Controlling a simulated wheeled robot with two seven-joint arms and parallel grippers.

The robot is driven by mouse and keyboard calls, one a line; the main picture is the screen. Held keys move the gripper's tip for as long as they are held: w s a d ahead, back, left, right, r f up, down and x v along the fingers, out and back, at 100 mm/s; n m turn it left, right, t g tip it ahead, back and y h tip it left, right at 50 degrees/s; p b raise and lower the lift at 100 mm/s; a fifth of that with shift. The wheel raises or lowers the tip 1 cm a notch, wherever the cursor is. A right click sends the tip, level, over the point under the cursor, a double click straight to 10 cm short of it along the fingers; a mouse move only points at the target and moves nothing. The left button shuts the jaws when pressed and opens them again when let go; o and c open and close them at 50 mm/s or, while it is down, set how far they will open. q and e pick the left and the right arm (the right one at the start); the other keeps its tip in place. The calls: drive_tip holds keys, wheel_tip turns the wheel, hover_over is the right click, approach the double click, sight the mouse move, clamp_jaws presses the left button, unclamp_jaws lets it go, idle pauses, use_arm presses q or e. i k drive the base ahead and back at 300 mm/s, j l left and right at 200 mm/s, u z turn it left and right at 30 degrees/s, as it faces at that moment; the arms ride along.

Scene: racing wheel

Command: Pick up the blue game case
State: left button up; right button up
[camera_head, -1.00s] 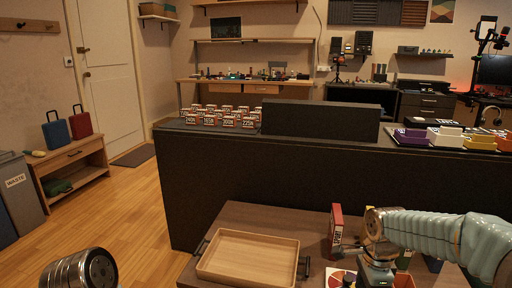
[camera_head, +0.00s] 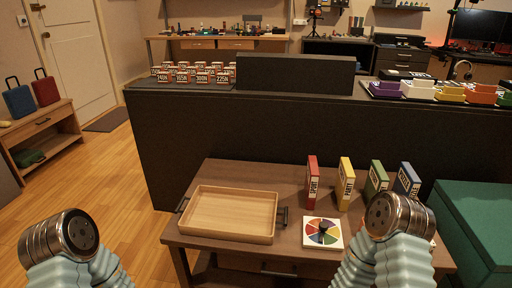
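The blue game case (camera_head: 407,178) stands upright at the right end of a row on the brown table, with its white-lettered spine facing me. To its left stand a green case (camera_head: 376,177), a yellow case (camera_head: 346,184) and a red case (camera_head: 312,183). My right arm is in front of the table's right part, its metal joint just below the green and blue cases in the picture. My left arm is at the lower left, away from the table. The fingers of both grippers are out of sight.
A wooden tray (camera_head: 232,213) with dark handles lies on the table's left part. A white board with a colour wheel (camera_head: 322,233) lies right of it. A dark counter (camera_head: 280,134) stands behind, and a green box (camera_head: 480,225) stands at the right.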

sight(407, 182)
drive_tip(key=z, duration=1.4)
drive_tip(key=l, duration=0.15)
drive_tip(key=i+u, duration=0.05)
